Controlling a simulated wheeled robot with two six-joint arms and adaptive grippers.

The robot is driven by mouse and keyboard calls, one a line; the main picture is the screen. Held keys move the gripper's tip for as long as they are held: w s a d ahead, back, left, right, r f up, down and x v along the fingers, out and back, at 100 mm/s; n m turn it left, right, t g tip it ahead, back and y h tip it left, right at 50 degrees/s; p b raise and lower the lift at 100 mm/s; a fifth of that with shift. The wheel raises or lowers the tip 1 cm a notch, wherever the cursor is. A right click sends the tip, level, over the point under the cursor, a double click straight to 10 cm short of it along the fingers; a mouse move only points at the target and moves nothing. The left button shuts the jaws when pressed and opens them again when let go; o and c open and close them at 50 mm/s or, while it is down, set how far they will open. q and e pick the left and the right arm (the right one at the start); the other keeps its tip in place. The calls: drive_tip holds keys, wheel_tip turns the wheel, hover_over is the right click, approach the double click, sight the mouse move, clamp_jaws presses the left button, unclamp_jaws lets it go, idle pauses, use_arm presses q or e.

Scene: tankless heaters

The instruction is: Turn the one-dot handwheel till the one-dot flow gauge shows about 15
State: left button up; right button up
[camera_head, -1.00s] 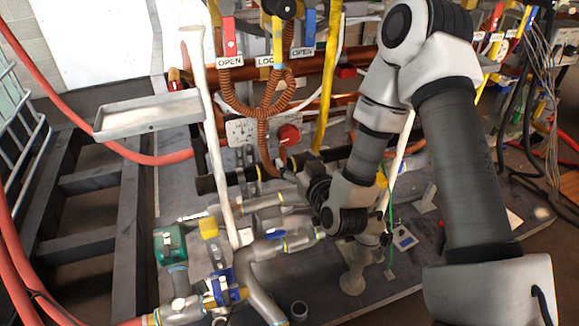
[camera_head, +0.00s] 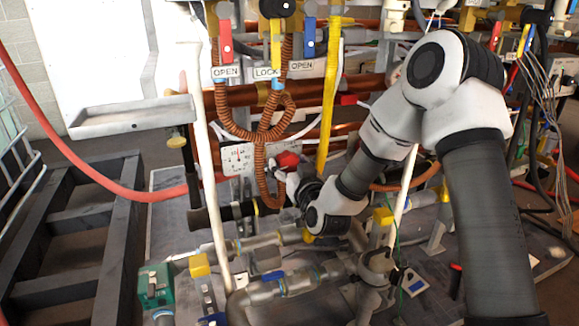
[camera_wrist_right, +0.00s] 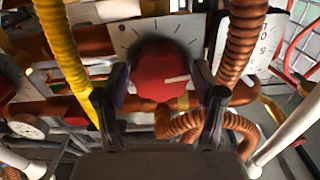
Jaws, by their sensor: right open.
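The red handwheel (camera_head: 288,160) sits on the pipe frame behind the hanging copper hose. In the right wrist view the red handwheel (camera_wrist_right: 158,72) has a pale line on its face and a plate with tick marks behind it. My right gripper (camera_wrist_right: 163,98) is open, with one finger on each side of the wheel's lower part; I cannot tell whether they touch it. In the head view my right gripper (camera_head: 290,182) is just below the wheel. The white gauge (camera_head: 238,160) is left of the wheel; its reading and dot marks are too small to read. My left gripper is out of view.
A corrugated copper hose (camera_wrist_right: 243,45) hangs close beside the wheel, with a yellow strap (camera_head: 328,100) on the other side. A white post (camera_head: 210,170) stands to the left. A grey tray (camera_head: 130,117) is farther left. Pipes and valves crowd the space below.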

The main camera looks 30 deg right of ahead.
drive_tip(key=c, duration=0.9)
drive_tip(key=shift+o, duration=0.2)
drive_tip(key=n+p, duration=0.2)
drive_tip(key=p, duration=0.1)
drive_tip(key=shift+r+n, duration=0.15)
drive_tip(key=shift+n, duration=0.15)
drive_tip(key=n+p, duration=0.3)
drive_tip(key=shift+a, duration=0.1)
drive_tip(key=n+p, duration=0.3)
drive_tip(key=shift+n, duration=0.3)
drive_tip(key=shift+f+n+p, duration=0.25)
drive_tip(key=shift+n+p, duration=0.05)
